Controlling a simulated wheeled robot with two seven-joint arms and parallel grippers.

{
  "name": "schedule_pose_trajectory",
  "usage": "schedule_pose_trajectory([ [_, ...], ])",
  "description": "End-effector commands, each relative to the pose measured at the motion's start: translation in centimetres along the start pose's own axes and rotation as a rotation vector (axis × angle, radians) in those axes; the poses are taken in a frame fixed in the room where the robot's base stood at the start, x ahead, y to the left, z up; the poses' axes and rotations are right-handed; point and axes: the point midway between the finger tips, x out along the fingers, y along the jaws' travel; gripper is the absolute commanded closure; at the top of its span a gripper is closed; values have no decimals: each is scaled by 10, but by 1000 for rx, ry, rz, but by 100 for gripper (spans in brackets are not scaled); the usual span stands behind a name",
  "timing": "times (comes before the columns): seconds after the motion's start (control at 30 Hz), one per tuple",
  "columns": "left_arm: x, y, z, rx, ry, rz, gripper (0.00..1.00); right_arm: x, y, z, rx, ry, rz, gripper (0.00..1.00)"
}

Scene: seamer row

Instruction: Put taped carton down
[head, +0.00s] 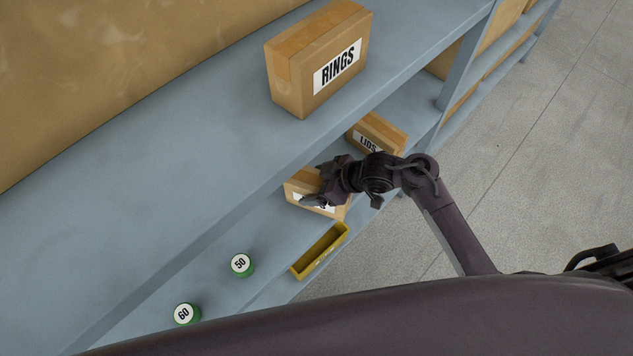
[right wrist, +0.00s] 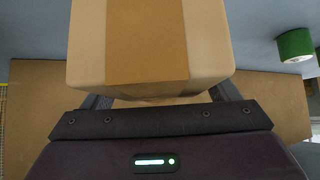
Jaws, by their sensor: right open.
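A taped carton (head: 299,187) with a partly covered white label sits on the lower shelf in the head view. In the right wrist view the carton (right wrist: 148,45) fills the upper middle, a darker tape band running down its face. My right gripper (head: 314,193) is at this carton and hides part of it and its label. Its jaws are open, with the carton in front of and between the fingers in the right wrist view. Whether a finger touches the carton I cannot tell. My left gripper is not in view.
A LIDS carton (head: 379,132) stands behind on the lower shelf, and a RINGS carton (head: 318,60) on the upper shelf (head: 165,150). A yellow tray (head: 320,252) and green tins marked 50 (head: 241,265) and 60 (head: 186,314) stand nearer. Lower shelf space between tins and carton is clear.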

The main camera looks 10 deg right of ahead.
Motion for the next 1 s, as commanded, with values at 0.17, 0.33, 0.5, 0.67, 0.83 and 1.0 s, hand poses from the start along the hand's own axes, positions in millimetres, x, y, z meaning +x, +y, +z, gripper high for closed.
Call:
schedule_pose_trajectory([
  [0.17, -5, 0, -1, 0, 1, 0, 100, -19, 1, -2, -2, -1, 2, 18],
  [0.33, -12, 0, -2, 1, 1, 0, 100, -56, 1, -2, -3, -2, 3, 18],
  [0.5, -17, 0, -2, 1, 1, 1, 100, -91, 0, -2, -3, -2, 2, 18],
  [0.67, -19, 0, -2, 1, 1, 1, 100, -113, 0, -2, -1, 0, 2, 18],
  [0.83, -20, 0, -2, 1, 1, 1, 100, -121, 0, -2, 0, 0, -1, 18],
  [1.0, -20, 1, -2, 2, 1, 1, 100, -122, 0, -2, 1, 0, -1, 18],
])
